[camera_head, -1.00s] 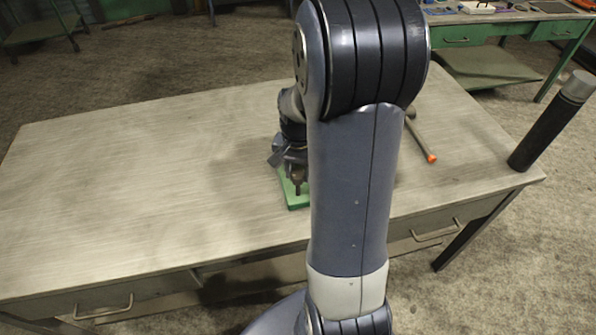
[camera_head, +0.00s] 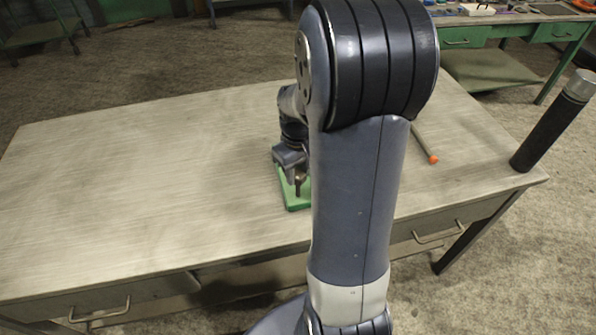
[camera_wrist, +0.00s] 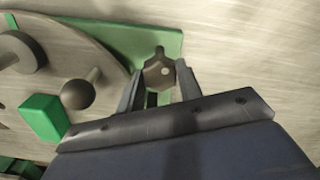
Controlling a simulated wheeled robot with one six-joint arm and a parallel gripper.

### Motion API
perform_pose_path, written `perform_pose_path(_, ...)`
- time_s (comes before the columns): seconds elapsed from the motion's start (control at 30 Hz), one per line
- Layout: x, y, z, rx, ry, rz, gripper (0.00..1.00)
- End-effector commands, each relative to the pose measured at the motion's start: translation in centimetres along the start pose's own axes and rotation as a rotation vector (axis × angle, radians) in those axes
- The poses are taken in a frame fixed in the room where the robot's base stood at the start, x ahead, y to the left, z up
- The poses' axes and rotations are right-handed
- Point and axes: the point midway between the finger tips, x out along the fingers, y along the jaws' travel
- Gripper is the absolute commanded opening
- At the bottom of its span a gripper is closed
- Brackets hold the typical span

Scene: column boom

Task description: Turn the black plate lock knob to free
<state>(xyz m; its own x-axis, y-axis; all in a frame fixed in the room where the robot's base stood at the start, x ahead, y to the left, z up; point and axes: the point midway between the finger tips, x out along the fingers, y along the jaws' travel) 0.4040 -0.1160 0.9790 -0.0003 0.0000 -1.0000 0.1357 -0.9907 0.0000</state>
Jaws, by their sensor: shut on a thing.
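A dark lobed knob (camera_wrist: 158,74) with a small pointed tab stands on the green base (camera_wrist: 170,42) in the wrist view. I take it to be the plate lock knob. My gripper (camera_wrist: 159,70) has one finger on each side of it and is shut on it. In the head view my gripper (camera_head: 293,172) is low over the green base (camera_head: 296,205), which lies on the table. My arm hides much of the base there. A round grey plate (camera_wrist: 108,52) lies beside the knob, at the left in the wrist view.
The plate carries a ball-topped handle (camera_wrist: 76,94), a grey cylinder (camera_wrist: 18,52) and a green block (camera_wrist: 42,117). An orange-tipped tool (camera_head: 427,145) lies right of my arm. A dark cylinder (camera_head: 550,125) stands at the table's right end. The table's left side (camera_head: 130,190) is clear.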

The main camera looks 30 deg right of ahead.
Motion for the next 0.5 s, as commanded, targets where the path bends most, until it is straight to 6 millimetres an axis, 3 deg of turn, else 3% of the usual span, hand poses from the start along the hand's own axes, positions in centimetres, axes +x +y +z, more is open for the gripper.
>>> perform_pose_path(0.5,-0.04,0.02,-0.04,-0.328,0.001,0.001,0.11)
